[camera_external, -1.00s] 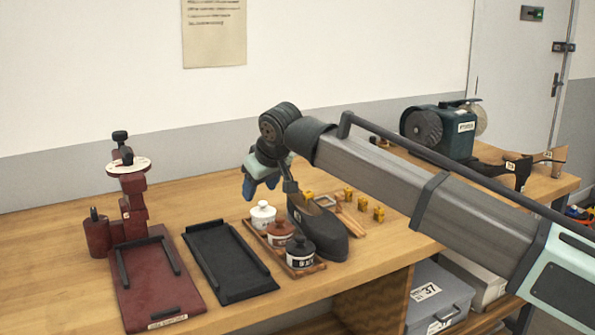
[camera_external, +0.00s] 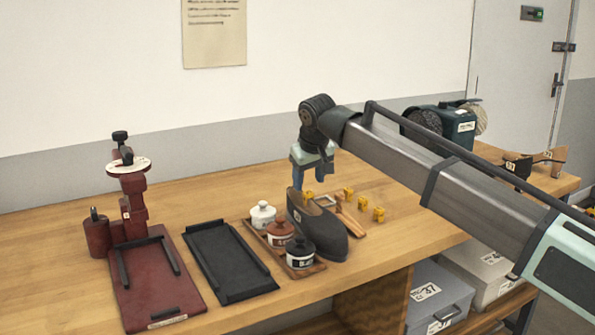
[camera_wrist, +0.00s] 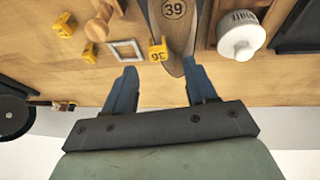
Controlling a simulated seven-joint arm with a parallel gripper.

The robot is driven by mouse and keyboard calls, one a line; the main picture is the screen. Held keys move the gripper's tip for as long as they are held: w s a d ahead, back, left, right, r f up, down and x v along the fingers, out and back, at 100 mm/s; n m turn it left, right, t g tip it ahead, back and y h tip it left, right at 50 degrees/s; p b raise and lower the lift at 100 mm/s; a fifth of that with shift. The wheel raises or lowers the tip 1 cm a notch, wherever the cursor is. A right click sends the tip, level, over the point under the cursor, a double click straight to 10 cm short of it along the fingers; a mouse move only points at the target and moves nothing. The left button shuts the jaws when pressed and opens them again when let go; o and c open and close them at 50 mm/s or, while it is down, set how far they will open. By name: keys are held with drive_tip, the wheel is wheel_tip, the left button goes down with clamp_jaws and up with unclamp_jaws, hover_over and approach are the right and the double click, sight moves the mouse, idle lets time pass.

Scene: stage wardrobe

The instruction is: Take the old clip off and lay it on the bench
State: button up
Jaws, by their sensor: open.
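A dark shoe (camera_external: 327,235) with a tan inside stands on the bench (camera_external: 420,236). The wrist view shows the number 39 inside the shoe (camera_wrist: 174,12). A small yellow numbered clip (camera_wrist: 158,52) is at the shoe's edge near its open end; it also shows in the external view (camera_external: 309,194). I cannot tell whether it grips the rim or sits beside it. My gripper (camera_wrist: 160,68) is open and empty. In the external view my gripper (camera_external: 309,182) is just above the shoe's far end. The clip lies just beyond the fingertips, between their lines.
Several other yellow clips (camera_external: 379,214) stand right of the shoe, near a small square frame (camera_wrist: 126,50) and a wooden piece (camera_wrist: 102,22). Lidded pots (camera_external: 263,214) stand close on its left. A black tray (camera_external: 230,258) and a red stand (camera_external: 150,285) are farther left.

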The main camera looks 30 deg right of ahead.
sight(307, 192)
drive_tip(key=shift+x, duration=3.05)
drive_tip(key=shift+r, duration=0.1)
drive_tip(key=c, duration=1)
